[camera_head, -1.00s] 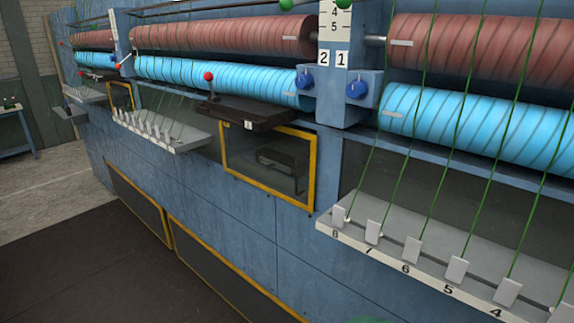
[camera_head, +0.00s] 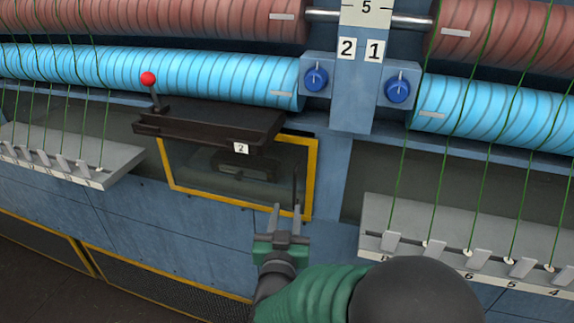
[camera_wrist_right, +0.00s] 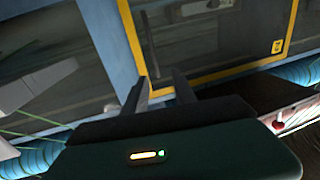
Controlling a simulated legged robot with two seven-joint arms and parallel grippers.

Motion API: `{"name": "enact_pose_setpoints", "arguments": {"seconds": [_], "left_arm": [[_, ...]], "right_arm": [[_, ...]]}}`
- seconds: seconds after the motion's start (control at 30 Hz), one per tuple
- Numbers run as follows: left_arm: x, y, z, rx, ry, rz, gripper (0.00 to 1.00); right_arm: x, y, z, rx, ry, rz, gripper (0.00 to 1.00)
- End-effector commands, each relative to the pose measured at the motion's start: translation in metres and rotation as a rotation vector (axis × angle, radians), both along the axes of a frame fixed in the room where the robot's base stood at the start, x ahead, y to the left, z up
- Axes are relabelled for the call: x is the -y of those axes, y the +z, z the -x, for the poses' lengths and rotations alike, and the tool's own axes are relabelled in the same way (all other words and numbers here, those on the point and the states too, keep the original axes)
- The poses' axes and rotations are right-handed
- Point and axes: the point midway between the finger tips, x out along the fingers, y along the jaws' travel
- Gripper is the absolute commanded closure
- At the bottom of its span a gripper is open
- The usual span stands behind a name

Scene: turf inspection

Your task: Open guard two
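Guard two is a dark see-through panel in a yellow frame (camera_head: 312,185), below a dark ledge labelled 2. It looks closed. A thin dark upright bar, perhaps its handle, stands near its right side (camera_head: 295,185). My right gripper (camera_head: 286,211) is in front of the guard's lower right corner, with its fingers apart and nothing between them. In the right wrist view the fingers (camera_wrist_right: 162,90) point at the yellow frame (camera_wrist_right: 135,38) and dark panel. Whether they touch it cannot be told. My left gripper is not in view.
The dark ledge (camera_head: 210,125) with a red-knobbed lever (camera_head: 148,80) juts out above the guard. Grey numbered shelves stick out to the left (camera_head: 110,165) and right (camera_head: 375,215), with green yarns running up to blue rollers (camera_head: 200,75). Blue knobs (camera_head: 316,77) flank the post.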

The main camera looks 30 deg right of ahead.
Motion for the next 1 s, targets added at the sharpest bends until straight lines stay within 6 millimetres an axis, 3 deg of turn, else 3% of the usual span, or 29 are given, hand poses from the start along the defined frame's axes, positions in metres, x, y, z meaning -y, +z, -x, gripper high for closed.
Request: {"name": "enact_pose_setpoints", "arguments": {"seconds": [0.03, 0.3, 0.5, 0.87, 1.0], "left_arm": [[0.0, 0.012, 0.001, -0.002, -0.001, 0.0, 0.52], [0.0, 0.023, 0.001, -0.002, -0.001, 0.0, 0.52], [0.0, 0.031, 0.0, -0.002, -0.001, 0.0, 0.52], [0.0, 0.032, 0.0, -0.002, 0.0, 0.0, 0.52], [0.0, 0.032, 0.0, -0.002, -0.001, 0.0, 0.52]], "right_arm": [[0.011, 0.004, -0.01, -0.006, -0.009, 0.004, 0.67], [0.045, 0.0, -0.07, -0.003, -0.003, 0.009, 0.67], [0.062, 0.0, -0.098, -0.003, -0.001, 0.01, 0.67], [0.071, -0.002, -0.102, -0.001, 0.0, 0.006, 0.69], [0.071, -0.002, -0.102, -0.002, 0.0, 0.005, 0.87]]}}
